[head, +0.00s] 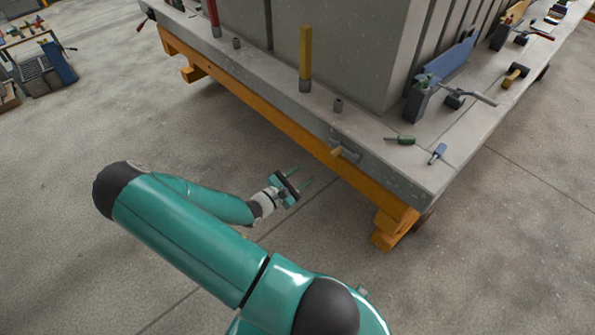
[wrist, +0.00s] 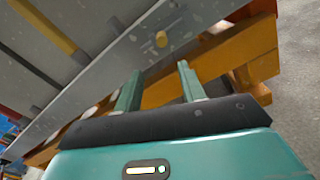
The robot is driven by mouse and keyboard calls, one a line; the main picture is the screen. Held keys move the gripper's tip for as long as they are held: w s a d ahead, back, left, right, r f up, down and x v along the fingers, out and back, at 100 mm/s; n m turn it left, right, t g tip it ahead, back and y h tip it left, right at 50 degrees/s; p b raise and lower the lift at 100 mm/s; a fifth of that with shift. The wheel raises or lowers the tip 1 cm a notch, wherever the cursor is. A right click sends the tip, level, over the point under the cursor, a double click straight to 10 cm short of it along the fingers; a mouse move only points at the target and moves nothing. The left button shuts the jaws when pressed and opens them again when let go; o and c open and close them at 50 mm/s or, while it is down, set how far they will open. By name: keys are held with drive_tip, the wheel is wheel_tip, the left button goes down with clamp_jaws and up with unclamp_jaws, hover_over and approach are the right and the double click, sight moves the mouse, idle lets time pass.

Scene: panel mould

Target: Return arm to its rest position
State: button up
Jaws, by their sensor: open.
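My gripper (head: 308,179) is at the end of my teal arm, in front of the near long side of the panel mould (head: 250,75). Its two thin green fingers are apart, with nothing between them. In the wrist view my gripper (wrist: 158,85) also shows open and empty, its fingers pointing toward the mould's grey side and orange beam. In the head view, bare floor shows around the fingers, and I see no contact with the mould.
The mould's grey edge rests on an orange frame (head: 283,118) with a foot (head: 388,232) at the near corner. A peg (head: 343,153) sticks out of its side. A yellow post (head: 305,60) and clamps (head: 418,100) stand on top. A cart (head: 40,65) stands far left. Floor is open at left.

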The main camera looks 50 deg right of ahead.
idle(0.3)
drive_tip(key=w+a+r+m+y, duration=0.2)
drive_tip(key=a+r+m+y, duration=0.95)
drive_tip(key=a+r, duration=0.7)
drive_tip(key=s+a+r+t+y, duration=0.3)
drive_tip(key=a+r+t, duration=0.1)
drive_tip(key=a+r, duration=0.4)
drive_tip(key=s+a+r+t+y, duration=0.3)
drive_tip(key=a+r+t, duration=0.1)
drive_tip(key=a+r, duration=0.4)
drive_tip(key=shift+a, duration=0.65)
